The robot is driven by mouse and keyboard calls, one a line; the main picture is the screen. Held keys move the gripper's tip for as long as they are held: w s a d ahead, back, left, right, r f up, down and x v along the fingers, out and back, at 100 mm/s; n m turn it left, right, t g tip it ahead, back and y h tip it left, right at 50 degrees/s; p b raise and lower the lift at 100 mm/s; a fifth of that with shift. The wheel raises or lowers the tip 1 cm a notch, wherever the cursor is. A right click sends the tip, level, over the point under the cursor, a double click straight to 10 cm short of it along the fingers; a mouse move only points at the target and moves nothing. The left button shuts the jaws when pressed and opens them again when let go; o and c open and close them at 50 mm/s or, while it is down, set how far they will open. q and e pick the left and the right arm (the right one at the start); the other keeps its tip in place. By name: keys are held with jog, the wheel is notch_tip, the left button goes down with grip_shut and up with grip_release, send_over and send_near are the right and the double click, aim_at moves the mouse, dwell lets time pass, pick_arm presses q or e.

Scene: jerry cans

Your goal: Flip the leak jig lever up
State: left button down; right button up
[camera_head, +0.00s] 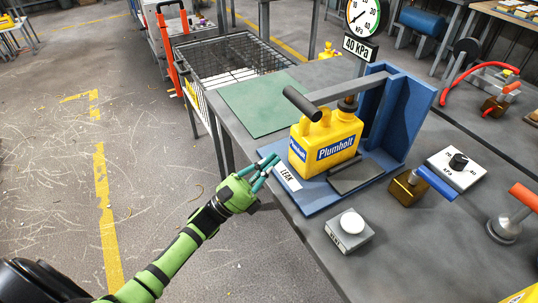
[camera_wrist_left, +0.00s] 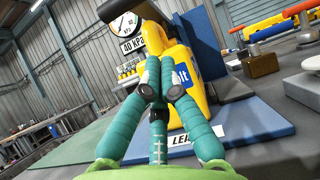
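The leak jig is a blue base and upright frame (camera_head: 405,115) with a LEAK label (camera_head: 288,176) at its front edge. Its lever (camera_head: 345,90) is a grey bar with a black grip (camera_head: 302,103), lying roughly level above the yellow Plumbolt jerry can (camera_head: 326,142). The can also shows in the left wrist view (camera_wrist_left: 187,115). My left gripper (camera_head: 271,162) is beside the base's left edge, below the grip and apart from it. Its teal fingers converge at the tips in the left wrist view (camera_wrist_left: 160,78), with nothing visibly held; their opening is unclear. My right gripper is out of view.
A gauge (camera_head: 363,14) stands above a 40 kPa sign (camera_head: 360,48). A green mat (camera_head: 262,103) lies behind my gripper. A vent button box (camera_head: 349,232) and a blue-handled valve (camera_head: 408,190) stand at the front and right. The floor left of the table is clear.

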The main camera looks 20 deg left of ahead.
pick_arm(q)
jog(key=w+d+r+p, duration=0.4)
jog(key=w+r, duration=0.1)
jog(key=r, duration=0.2)
jog(key=shift+r+p, duration=0.3)
jog(key=shift+r, duration=0.1)
jog(key=shift+w, duration=0.15)
